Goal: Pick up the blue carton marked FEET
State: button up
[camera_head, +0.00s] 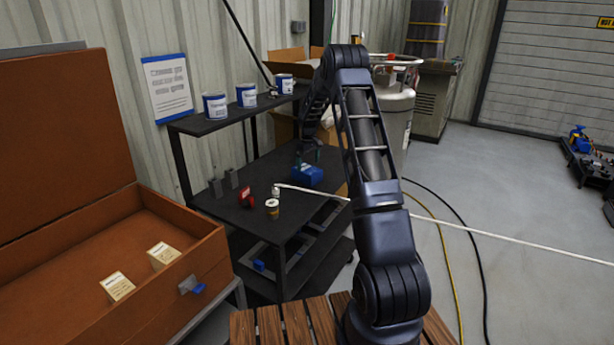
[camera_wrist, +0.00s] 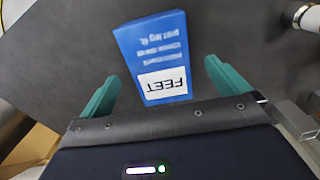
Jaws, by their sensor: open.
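The blue carton (camera_wrist: 157,52) marked FEET lies on the dark table top in the wrist view. Its white FEET label faces the camera, upside down in the picture. My gripper (camera_wrist: 160,85) is open, with one green finger to the left of the carton and one to the right, and visible gaps on both sides. The carton's near, labelled end reaches in between the fingers. In the head view the blue carton (camera_head: 307,174) sits on the black cart, with my gripper (camera_head: 308,150) just above it, partly hidden by my arm.
On the black cart (camera_head: 225,205) stand a red item (camera_head: 246,196), a small yellow-and-white can (camera_head: 272,208) and a white-capped piece (camera_head: 276,191). Several white-and-blue cans line the upper shelf (camera_head: 230,119). A white line (camera_head: 450,226) crosses the view from the cart. An open orange box (camera_head: 200,245) stands left.

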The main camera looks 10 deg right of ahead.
aim_at(307, 169)
jog(key=shift+w+a+f, duration=0.1)
jog(key=shift+w+f, duration=0.1)
jog(key=shift+f, duration=1.55)
jog(key=shift+w+a+f, duration=0.1)
jog(key=shift+w+f, duration=0.1)
jog(key=shift+f, duration=1.5)
jog(key=shift+c, duration=0.2)
jog(key=c, duration=1.1)
